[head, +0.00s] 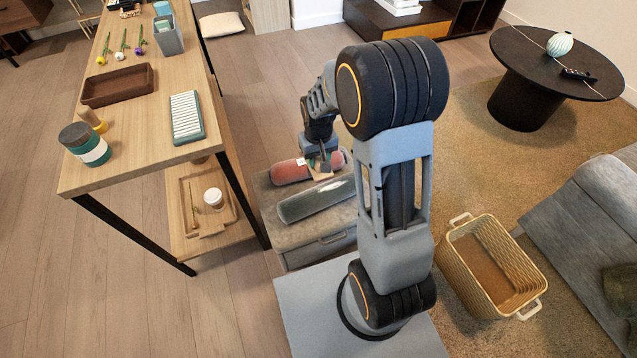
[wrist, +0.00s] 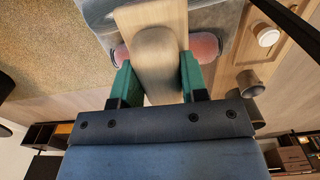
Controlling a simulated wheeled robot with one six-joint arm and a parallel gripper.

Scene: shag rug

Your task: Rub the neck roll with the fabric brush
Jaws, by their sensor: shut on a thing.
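The fabric brush (wrist: 156,55) has a pale wooden body. My gripper (head: 321,160) is shut on it, with the green fingers (wrist: 156,82) at either side in the wrist view. In the head view a pale part of the brush (head: 320,174) shows below the fingers. A pinkish-red roll (head: 290,172), which I take as the neck roll, lies on a grey cabinet directly under my gripper. In the wrist view the red roll (wrist: 205,46) shows on both sides of the brush, which hides its middle. I cannot tell whether they touch.
A grey-green roll (head: 315,200) lies beside the red one on the grey cabinet (head: 290,237). A wooden table (head: 130,172) with a brown tray (head: 118,85) and a jar (head: 86,144) stands left. A wicker basket (head: 470,275) stands on the rug at right.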

